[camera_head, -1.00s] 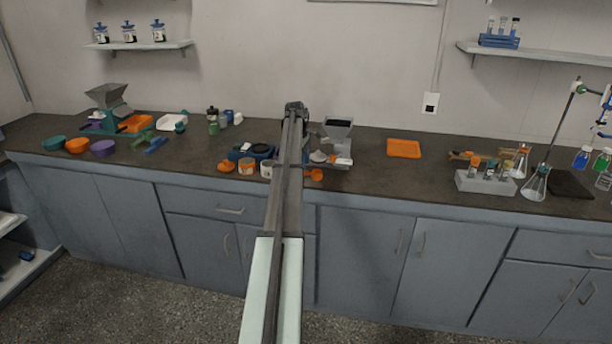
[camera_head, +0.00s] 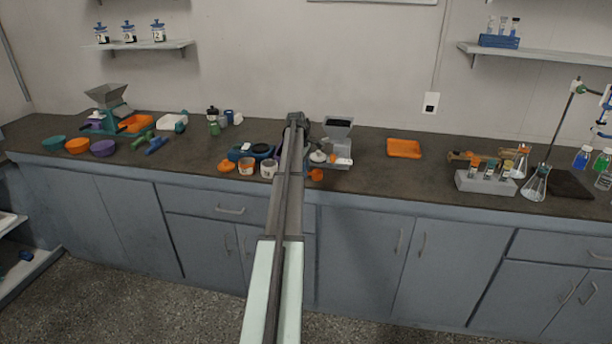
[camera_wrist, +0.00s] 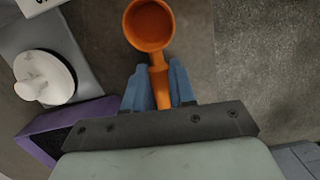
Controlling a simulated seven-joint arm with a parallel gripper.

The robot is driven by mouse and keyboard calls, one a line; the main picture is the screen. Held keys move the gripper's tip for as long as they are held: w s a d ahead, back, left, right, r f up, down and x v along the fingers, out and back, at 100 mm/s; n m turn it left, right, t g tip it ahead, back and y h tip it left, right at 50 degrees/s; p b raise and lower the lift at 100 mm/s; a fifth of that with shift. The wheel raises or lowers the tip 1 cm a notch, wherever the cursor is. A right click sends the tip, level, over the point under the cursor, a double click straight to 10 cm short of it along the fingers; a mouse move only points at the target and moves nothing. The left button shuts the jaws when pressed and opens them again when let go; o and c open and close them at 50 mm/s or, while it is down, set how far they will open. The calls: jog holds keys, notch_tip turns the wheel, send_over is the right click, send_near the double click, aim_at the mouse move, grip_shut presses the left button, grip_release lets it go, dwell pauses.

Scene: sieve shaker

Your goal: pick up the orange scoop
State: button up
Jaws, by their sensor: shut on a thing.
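The orange scoop (camera_wrist: 150,24) shows at the top middle of the wrist view, with its round bowl pointing away from my gripper. Its handle lies between the two blue fingers of my gripper (camera_wrist: 159,88), which is shut on it. In the head view the orange scoop (camera_head: 316,175) is a small orange shape just right of my arm, near the counter's front. My gripper's fingers are hidden behind my arm in that view. I cannot tell whether the scoop is clear of the counter.
A white round knobbed part (camera_wrist: 45,78) and a purple-edged tray (camera_wrist: 60,130) lie left of the scoop. A grey hopper machine (camera_head: 338,140) stands behind it. An orange tray (camera_head: 404,148) is farther right, with bare counter (camera_head: 375,180) in front.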

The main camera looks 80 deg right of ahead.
grip_shut()
notch_tip(320, 180, up, 10)
dwell(0.6)
